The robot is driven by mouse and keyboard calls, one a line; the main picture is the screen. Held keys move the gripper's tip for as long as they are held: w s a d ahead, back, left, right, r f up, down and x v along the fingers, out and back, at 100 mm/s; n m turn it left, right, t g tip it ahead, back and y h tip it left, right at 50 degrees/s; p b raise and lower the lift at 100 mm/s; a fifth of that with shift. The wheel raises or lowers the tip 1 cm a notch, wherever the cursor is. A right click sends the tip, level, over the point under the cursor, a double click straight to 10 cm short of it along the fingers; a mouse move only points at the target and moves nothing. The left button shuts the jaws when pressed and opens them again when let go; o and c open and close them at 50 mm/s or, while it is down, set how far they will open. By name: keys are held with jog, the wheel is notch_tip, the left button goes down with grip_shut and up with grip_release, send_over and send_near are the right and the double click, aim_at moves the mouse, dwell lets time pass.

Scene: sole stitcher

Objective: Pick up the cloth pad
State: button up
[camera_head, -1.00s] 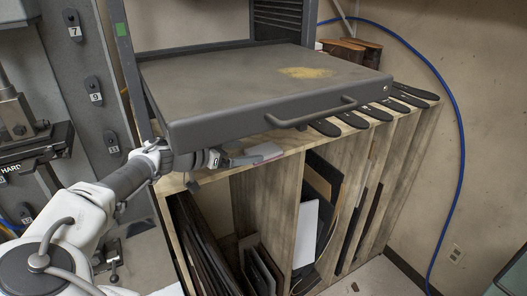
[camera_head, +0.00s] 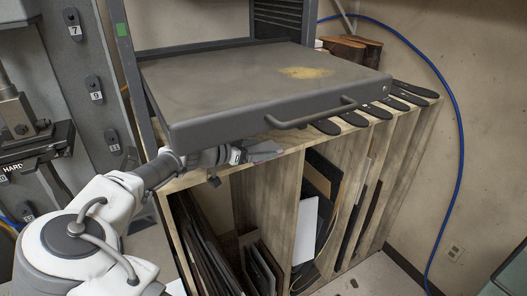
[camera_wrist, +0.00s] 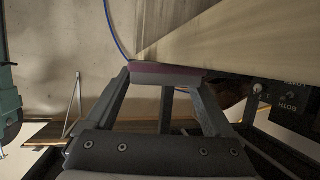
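The cloth pad (camera_wrist: 166,79) shows in the wrist view as a pale grey block with a pinkish strip along its far edge. It spans the space between the two fingertips of my gripper (camera_wrist: 166,84). The fingers are wide apart, one at each end of the pad; whether they press on it I cannot tell. In the head view the pad (camera_head: 266,147) is a small grey shape at the front edge of the wooden rack top, just below the grey tray. My gripper (camera_head: 246,155) reaches it from the left, and the fingers are hard to make out there.
The grey tray (camera_head: 240,88) with a front handle (camera_head: 312,113) overhangs the wooden rack (camera_head: 270,190) close above my gripper. Several black soles (camera_head: 400,95) lie along the rack top at right. Sheets stand upright in the rack's slots. A blue hose (camera_head: 462,130) hangs at right.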

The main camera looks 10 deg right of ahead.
jog(key=c, duration=0.3)
